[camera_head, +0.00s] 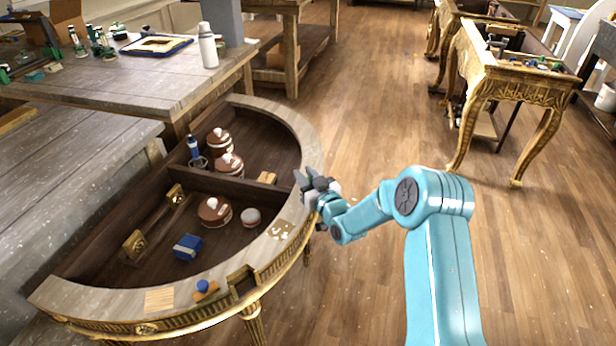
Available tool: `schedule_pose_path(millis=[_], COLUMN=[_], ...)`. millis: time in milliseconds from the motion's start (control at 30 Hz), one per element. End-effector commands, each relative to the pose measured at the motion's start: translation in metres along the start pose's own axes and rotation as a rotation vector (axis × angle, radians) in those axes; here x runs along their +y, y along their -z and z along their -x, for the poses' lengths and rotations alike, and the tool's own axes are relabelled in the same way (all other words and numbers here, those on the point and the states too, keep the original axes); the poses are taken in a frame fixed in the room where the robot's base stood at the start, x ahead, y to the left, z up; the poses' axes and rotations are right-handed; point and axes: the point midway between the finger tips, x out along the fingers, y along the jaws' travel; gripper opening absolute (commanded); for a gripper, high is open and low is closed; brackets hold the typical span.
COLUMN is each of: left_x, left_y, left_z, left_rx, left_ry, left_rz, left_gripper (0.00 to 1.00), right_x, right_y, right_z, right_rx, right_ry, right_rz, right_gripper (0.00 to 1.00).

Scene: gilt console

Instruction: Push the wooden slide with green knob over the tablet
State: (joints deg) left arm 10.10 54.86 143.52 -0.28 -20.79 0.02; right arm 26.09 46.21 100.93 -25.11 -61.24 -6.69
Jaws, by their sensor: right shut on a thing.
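The half-round gilt console (312,140) stands at the left with a grey wooden rim. A pale, speckled square tablet (280,230) is set in the rim at its right side. My right gripper (305,183) is low at the outer rim, just beyond the tablet. It is shut on what seems to be the slide's green knob. Its fingers hide the knob and the slide, so I cannot make out their outline. The speckled tablet shows uncovered. My left gripper is not in view.
A blue knob (203,286) on a small wooden slide sits on the front rim, near a pale wood patch (159,300). Brown round boxes (215,211) and a blue box (188,247) lie in the recess. A bottle (208,46) stands on the table behind.

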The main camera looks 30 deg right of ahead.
Motion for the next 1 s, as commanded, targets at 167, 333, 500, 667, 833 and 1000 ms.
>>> schedule_pose_path(millis=[167,333,500,667,833,1000], left_x=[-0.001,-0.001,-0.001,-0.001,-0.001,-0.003], left_y=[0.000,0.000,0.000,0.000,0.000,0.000], left_z=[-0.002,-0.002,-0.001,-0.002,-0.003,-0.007], left_rx=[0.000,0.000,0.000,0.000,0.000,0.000], left_ry=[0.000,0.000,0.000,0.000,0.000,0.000], left_rz=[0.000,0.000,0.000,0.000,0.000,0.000], left_gripper=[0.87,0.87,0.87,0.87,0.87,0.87], right_x=[-0.001,-0.001,0.000,0.001,0.002,0.003], right_y=[0.001,0.000,0.000,0.000,0.000,-0.001], right_z=[0.000,-0.001,-0.002,-0.002,0.004,0.033], right_rx=[0.002,-0.002,-0.002,-0.001,0.000,-0.003], right_ry=[0.003,0.005,0.005,0.002,0.001,-0.001], right_rz=[0.000,0.000,0.000,0.000,0.000,-0.001], right_gripper=[0.00,0.00,0.49,0.49,0.49,0.49])
